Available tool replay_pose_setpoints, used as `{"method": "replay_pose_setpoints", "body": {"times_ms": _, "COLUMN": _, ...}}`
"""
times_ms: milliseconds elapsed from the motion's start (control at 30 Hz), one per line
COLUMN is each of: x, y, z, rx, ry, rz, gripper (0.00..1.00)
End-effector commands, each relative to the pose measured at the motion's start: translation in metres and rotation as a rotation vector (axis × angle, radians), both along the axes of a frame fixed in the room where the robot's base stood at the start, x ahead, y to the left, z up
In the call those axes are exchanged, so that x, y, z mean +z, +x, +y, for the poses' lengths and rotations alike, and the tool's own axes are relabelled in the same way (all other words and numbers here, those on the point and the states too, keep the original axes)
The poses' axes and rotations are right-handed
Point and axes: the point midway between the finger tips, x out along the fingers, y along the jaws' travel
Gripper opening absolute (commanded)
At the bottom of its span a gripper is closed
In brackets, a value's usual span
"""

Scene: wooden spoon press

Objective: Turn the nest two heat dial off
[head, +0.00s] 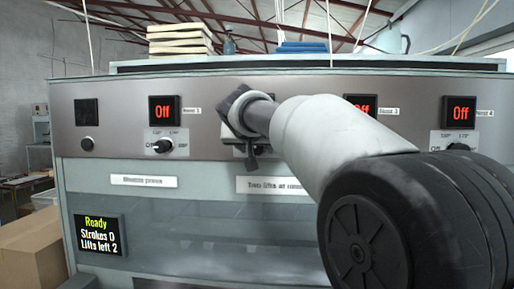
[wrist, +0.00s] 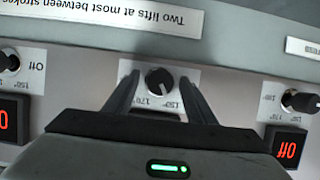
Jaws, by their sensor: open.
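The nest two heat dial (wrist: 160,82) is a black round knob on a white scale plate, seen upside down in the wrist view. My gripper (wrist: 159,76) is open, with one finger on each side of the knob and a visible gap to it. I cannot tell where its pointer stands. The plate's off mark is not visible. In the head view my gripper (head: 252,152) and arm cover this dial and its display.
The nest one dial (head: 162,146) is beside it, under a display (head: 165,110) reading Off. The nest three display (head: 360,105) and nest four display (head: 458,109) read Off. A status screen (head: 100,235) reads Ready, Strokes 0, Lifts left 2.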

Motion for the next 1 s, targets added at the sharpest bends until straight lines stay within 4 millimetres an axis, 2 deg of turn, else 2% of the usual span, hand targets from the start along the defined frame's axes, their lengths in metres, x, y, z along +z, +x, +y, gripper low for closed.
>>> {"method": "replay_pose_setpoints", "body": {"times_ms": 33, "x": 0.0001, "y": -0.0002, "z": 0.0, "rx": 0.0, "ry": 0.0, "rz": 0.0, "gripper": 0.49}}
{"method": "replay_pose_setpoints", "body": {"times_ms": 267, "x": 0.0001, "y": -0.0004, "z": 0.0001, "rx": 0.0, "ry": 0.0, "rz": 0.0, "gripper": 0.1}}
{"method": "replay_pose_setpoints", "body": {"times_ms": 667, "x": -0.0003, "y": -0.0007, "z": 0.0019, "rx": 0.001, "ry": -0.073, "rz": 0.003, "gripper": 0.1}}
{"method": "replay_pose_setpoints", "body": {"times_ms": 1000, "x": -0.0013, "y": -0.0006, "z": 0.004, "rx": 0.002, "ry": -0.337, "rz": 0.013, "gripper": 0.1}}
